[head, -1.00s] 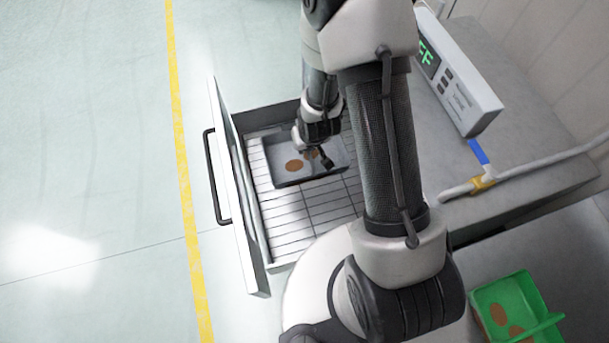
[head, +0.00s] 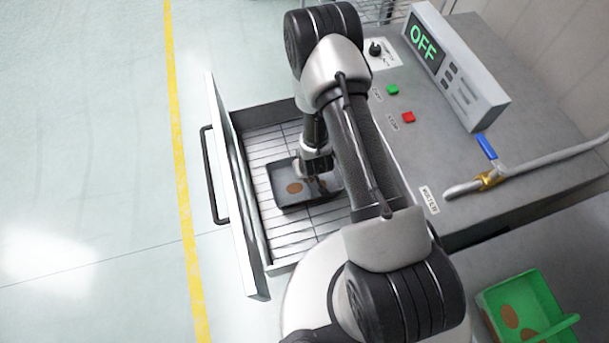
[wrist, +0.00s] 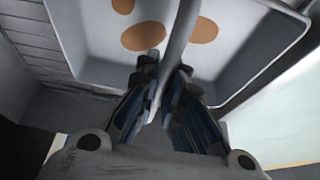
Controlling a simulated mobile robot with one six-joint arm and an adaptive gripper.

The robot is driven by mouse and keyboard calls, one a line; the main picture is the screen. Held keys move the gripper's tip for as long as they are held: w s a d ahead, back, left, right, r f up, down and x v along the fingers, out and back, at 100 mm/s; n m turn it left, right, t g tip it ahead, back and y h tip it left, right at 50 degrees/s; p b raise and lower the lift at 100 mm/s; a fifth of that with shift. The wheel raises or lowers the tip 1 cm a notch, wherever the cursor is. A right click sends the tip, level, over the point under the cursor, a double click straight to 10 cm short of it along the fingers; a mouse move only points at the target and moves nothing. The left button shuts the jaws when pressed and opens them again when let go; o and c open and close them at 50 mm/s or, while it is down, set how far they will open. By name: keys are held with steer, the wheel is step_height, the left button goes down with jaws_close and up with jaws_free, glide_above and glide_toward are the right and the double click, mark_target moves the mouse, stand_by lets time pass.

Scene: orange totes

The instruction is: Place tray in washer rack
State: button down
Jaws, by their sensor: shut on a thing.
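The grey tray (head: 283,204) with round brown discs is over the wire washer rack (head: 268,150) inside the pulled-out drawer (head: 262,117). My gripper (head: 318,182) is above the tray's right part. In the wrist view my gripper (wrist: 160,88) is shut on the tray's thin grey handle (wrist: 178,45), which passes between the fingers. The tray (wrist: 238,62) shows beyond the fingers with several discs inside. The tray looks level and low in the drawer. I cannot tell whether its underside touches the rack, and my gripper hides its right part.
The drawer front (head: 237,190) with a black handle (head: 213,175) stands at the left. The washer top (head: 440,150) bears green and red buttons, a display (head: 452,62) reading OFF and a pipe (head: 545,158). A green basket (head: 530,300) with brown discs is at lower right.

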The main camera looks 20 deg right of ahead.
mark_target(304, 182)
steer(key=shift+f+b, duration=0.35)
steer(key=shift+f, duration=1.3)
steer(key=shift+f, duration=0.1)
steer(key=shift+f, duration=0.15)
steer(key=c, duration=1.7)
jaws_free()
